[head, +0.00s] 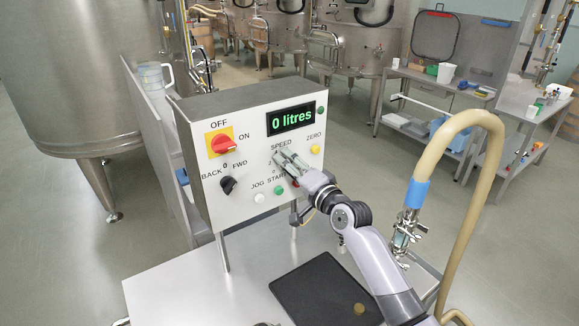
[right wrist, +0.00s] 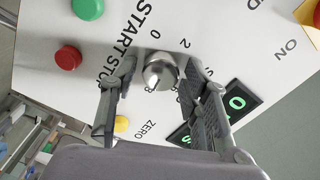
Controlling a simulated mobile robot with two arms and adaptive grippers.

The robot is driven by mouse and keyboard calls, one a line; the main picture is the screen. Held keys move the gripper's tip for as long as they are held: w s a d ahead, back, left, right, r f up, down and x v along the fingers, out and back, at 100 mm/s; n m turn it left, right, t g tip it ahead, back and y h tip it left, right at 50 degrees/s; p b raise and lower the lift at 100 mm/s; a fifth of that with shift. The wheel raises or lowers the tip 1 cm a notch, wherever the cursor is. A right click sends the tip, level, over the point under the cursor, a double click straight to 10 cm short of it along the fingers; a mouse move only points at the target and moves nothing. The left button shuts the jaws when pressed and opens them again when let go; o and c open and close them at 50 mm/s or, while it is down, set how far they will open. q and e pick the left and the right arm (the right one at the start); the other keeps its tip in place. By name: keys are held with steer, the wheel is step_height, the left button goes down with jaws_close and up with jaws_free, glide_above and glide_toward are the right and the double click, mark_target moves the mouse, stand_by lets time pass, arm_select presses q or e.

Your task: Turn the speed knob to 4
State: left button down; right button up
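The speed knob (right wrist: 160,71) is a small silver metal knob on the grey control box (head: 195,131). In the right wrist view it sits between the two fingers of my right gripper (head: 286,158), with a finger on each side. The fingers are apart, and a narrow gap shows beside the knob. In the head view the gripper hides the knob under the SPEED label. A 0 and a 2 of the dial scale show beside the knob; the 4 is not readable and I cannot tell where the knob points. My left gripper is not in view.
The box also bears a red rotary switch (head: 222,143), a black selector (head: 228,185), a green button (head: 278,190), a white button (head: 259,198), a yellow button (head: 315,149) and a display (head: 291,119) reading 0 litres. A beige hose (head: 437,150) arches at right.

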steer(key=c, duration=0.9)
steer(key=shift+o, duration=0.2)
steer(key=n+b, duration=0.5)
steer(key=n, duration=1.6)
steer(key=shift+n, duration=0.3)
steer(key=o, duration=1.1)
steer(key=shift+s, duration=0.1)
